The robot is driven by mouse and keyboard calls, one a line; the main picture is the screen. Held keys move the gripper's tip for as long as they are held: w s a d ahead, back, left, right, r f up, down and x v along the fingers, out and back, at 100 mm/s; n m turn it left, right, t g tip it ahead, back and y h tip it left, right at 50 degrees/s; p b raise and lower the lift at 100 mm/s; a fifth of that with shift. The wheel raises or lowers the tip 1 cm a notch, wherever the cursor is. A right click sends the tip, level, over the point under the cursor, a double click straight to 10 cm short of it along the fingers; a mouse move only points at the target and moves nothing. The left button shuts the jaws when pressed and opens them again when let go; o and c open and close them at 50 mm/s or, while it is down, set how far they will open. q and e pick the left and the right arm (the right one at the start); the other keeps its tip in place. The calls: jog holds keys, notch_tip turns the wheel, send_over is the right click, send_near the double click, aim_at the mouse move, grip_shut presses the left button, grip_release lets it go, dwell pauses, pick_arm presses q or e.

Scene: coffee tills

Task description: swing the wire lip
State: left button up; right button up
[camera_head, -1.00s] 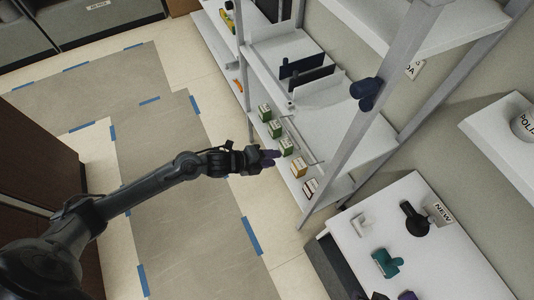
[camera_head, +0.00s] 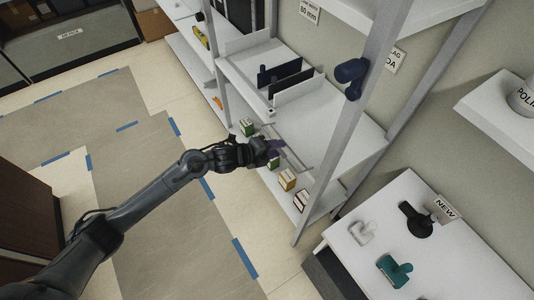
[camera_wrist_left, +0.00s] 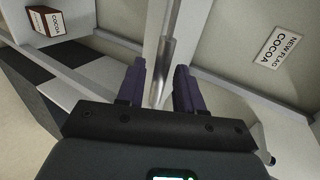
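The wire lip (camera_head: 299,161) is a thin metal wire along the front of the middle shelf in the head view. My left gripper (camera_head: 276,147) is at this shelf's front edge, with its purple fingertips by the wire. In the left wrist view a shiny metal rod (camera_wrist_left: 161,65), apparently the wire lip, runs between the two purple fingers of the left gripper (camera_wrist_left: 158,88). The fingers are apart, with gaps beside the rod; contact is not clear. My right gripper is not in view.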

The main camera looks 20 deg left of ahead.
pick_arm(q)
jog(key=shift+c, duration=1.2)
grip_shut()
jog(key=shift+s+a+f+b, duration=0.1)
jog(key=shift+f+b, duration=0.1)
jog(key=shift+f, duration=0.2)
jog(key=shift+s+a+f+b, duration=0.1)
jog(key=shift+f+b, duration=0.1)
jog(key=shift+f, duration=0.3)
jog(key=shift+o, duration=2.2)
grip_release()
